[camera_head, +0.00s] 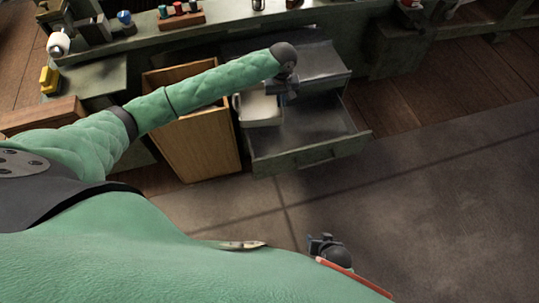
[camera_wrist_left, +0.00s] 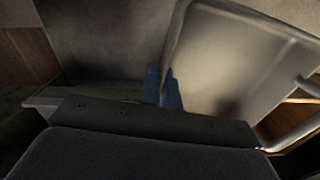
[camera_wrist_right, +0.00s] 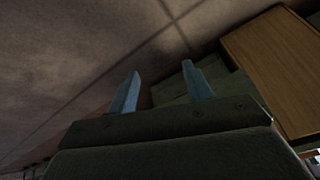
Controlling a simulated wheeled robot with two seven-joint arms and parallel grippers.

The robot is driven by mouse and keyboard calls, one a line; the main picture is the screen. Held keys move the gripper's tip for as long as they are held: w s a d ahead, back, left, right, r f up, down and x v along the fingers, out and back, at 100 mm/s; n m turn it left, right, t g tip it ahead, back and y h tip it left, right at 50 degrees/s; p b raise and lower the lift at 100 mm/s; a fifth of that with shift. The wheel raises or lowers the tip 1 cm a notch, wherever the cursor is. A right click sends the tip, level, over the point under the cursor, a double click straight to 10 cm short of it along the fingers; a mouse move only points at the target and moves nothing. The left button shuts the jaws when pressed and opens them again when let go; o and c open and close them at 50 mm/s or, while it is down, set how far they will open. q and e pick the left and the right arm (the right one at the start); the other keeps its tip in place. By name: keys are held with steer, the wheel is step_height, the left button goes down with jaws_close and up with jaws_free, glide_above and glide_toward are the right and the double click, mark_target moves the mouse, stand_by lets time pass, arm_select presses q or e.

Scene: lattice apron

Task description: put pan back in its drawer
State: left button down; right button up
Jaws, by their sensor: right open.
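The pan (camera_head: 258,110) is pale and rectangular, at the left side of the pulled-out lower drawer (camera_head: 312,153). It overlaps the drawer's left edge; I cannot tell whether it rests on anything. In the left wrist view the pan (camera_wrist_left: 240,62) fills the right half, with a handle at the right. My left gripper (camera_head: 284,92) is over the drawer; its fingers (camera_wrist_left: 164,90) are close together on the pan's rim. My right gripper (camera_head: 322,242) is low in the head view, away from the pan. In the right wrist view its fingers (camera_wrist_right: 163,88) are apart with nothing between them.
A wooden cabinet or box (camera_head: 203,145) stands directly left of the drawer. Another grey drawer or box (camera_head: 322,68) is behind and above it. A counter with several small items (camera_head: 182,18) runs along the back. The floor (camera_head: 430,170) to the right is clear.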

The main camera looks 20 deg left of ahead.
arm_select(q)
steer(key=shift+w+d+f+n+b, duration=0.4)
steer(key=shift+f+b, duration=0.55)
steer(key=shift+f, duration=3)
steer(key=shift+w+d+f+n+b, duration=0.4)
steer(key=shift+f+b, duration=0.55)
steer(key=shift+f, duration=3)
steer(key=shift+w+d+f+n+b, duration=0.25)
steer(key=shift+w+f+b, duration=0.5)
steer(key=shift+f, duration=3.2)
steer(key=shift+s+a, duration=0.1)
steer(key=shift+s, duration=0.1)
arm_select(e)
steer(key=a+f+t+y, duration=0.1)
steer(key=a+f+t, duration=0.1)
steer(key=f, duration=0.7)
steer(key=shift+a, duration=0.7)
arm_select(q)
steer(key=shift+f, duration=0.65)
arm_select(e)
steer(key=shift+s+r, duration=0.15)
steer(key=shift+r, duration=0.15)
arm_select(q)
steer(key=c, duration=1.6)
jaws_free()
steer(key=shift+c, duration=0.2)
steer(key=shift+r, duration=0.1)
arm_select(e)
steer(key=shift+f, duration=0.1)
